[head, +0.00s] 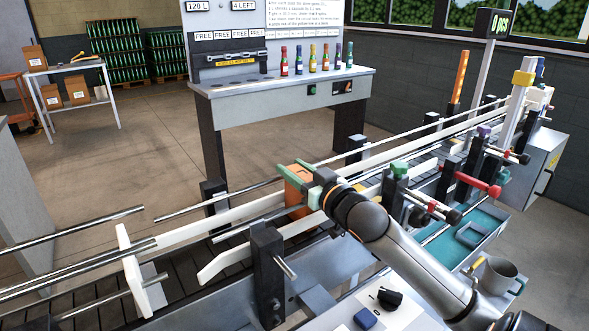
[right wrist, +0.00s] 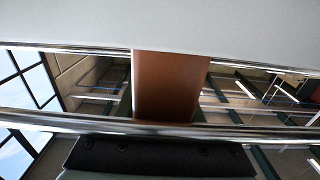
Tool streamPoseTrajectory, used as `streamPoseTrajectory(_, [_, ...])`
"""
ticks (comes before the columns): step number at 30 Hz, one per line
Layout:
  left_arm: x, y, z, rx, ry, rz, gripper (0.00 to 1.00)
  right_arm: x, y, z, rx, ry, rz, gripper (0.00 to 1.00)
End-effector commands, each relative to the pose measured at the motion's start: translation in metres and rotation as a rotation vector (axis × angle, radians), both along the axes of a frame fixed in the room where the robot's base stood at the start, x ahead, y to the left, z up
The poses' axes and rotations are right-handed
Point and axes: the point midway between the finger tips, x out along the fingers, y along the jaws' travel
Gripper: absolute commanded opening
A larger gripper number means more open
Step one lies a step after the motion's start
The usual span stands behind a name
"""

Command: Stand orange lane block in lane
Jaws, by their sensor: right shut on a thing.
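The orange lane block (head: 297,194) is at the middle of the conveyor lane in the head view, roughly upright between the white guide rails. My right gripper (head: 308,178), with green fingers, is shut on its upper part. The block also shows in the right wrist view as a brown-orange slab (right wrist: 168,88), with shiny metal rods crossing the picture near its ends. I cannot tell whether its foot touches the belt. The lane's near white rail (head: 222,262) and far white rail (head: 185,233) run beside it. My left gripper is not in view.
A black post (head: 267,262) stands at the near side of the lane. Posts with red and purple knobs (head: 478,184) stand farther right. A grey mug (head: 497,276) stands at the lower right. A bench with several small bottles (head: 284,62) is behind.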

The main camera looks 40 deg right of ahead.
Motion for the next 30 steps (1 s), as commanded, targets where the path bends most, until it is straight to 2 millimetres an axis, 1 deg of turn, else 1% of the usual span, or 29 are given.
streamPoseTrajectory(1, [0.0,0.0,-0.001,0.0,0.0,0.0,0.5,0.0,0.0,-0.004,0.003,0.007,0.0,0.0])
streamPoseTrajectory(3, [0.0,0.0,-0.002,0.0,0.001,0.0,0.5,0.0,0.0,-0.007,0.003,0.008,0.0,0.0])
streamPoseTrajectory(14, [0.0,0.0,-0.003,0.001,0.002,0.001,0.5,0.0,0.001,-0.015,0.005,0.022,0.0,0.0])
streamPoseTrajectory(15, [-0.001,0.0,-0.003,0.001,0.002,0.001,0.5,0.0,0.001,-0.015,0.006,0.023,-0.001,0.48])
streamPoseTrajectory(21, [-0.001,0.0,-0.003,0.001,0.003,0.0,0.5,0.0,0.0,-0.016,0.007,0.023,-0.001,0.71])
streamPoseTrajectory(24, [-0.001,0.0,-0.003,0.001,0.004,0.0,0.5,0.0,0.0,-0.016,0.007,0.023,-0.001,0.8])
streamPoseTrajectory(30, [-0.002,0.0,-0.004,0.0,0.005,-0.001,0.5,0.0,0.0,-0.017,0.009,0.026,-0.001,0.8])
